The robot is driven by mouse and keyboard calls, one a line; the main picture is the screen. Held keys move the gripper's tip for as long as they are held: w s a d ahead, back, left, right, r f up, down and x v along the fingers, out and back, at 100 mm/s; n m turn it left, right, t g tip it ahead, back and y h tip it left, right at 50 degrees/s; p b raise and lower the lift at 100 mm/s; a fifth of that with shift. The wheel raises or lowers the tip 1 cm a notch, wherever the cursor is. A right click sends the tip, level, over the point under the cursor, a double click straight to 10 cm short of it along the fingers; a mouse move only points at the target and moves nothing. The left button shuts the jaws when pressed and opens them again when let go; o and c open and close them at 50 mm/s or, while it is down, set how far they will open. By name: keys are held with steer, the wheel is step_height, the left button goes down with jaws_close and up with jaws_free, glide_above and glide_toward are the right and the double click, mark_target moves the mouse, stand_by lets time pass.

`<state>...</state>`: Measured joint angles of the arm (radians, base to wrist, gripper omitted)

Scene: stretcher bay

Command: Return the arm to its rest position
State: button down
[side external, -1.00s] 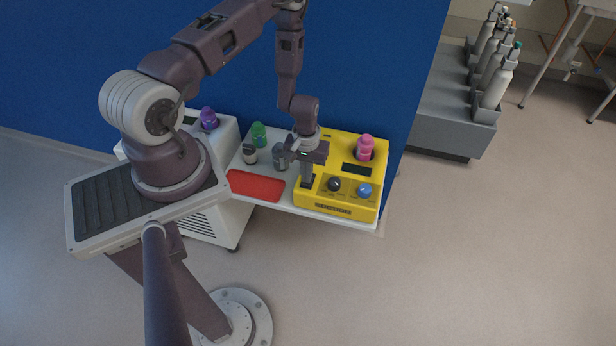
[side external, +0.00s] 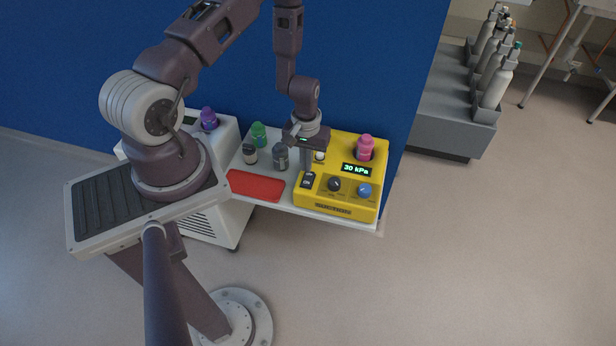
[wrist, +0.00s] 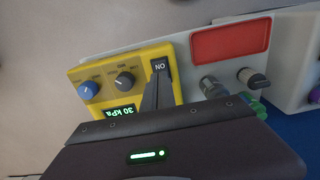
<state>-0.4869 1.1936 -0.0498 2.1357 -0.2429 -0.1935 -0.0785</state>
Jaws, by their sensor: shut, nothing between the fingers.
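My gripper (side external: 307,167) is shut and empty, pointing down over the left part of the yellow suction unit (side external: 336,207). In the wrist view my gripper's fingers (wrist: 158,88) end close to the black switch (wrist: 160,66), marked ON; I cannot tell whether they touch it. The switch also shows in the side view (side external: 307,180), just below the fingertips. The unit's display (side external: 356,170) is lit and reads 30 kPa. A black knob (side external: 334,184) and a blue knob (side external: 364,190) are on its top face.
A pink-capped bottle (side external: 366,147) stands at the unit's back. A blue wall (side external: 370,60) rises behind. Open space lies above the table.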

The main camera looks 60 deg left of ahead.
steer(key=shift+r, duration=0.75)
steer(key=w+d+r+m+t, duration=0.1)
steer(key=w+d+r+m, duration=0.15)
steer(key=r, duration=0.95)
steer(key=w+d+r+m+t, duration=0.15)
steer(key=d+r, duration=0.25)
steer(key=r, duration=0.8)
steer(key=s+d+r+m+t, duration=0.1)
steer(key=s+d+r, duration=0.15)
steer(key=r, duration=0.25)
steer(key=s+d+r+m, duration=0.1)
steer(key=s+d+r, duration=0.1)
steer(key=s+r, duration=0.25)
steer(key=s+d+r+m+t, duration=0.2)
steer(key=s+r, duration=0.5)
steer(key=s, duration=0.5)
steer(key=shift+s+d+m, duration=0.4)
steer(key=shift+d+m, duration=0.1)
steer(key=shift+d, duration=0.1)
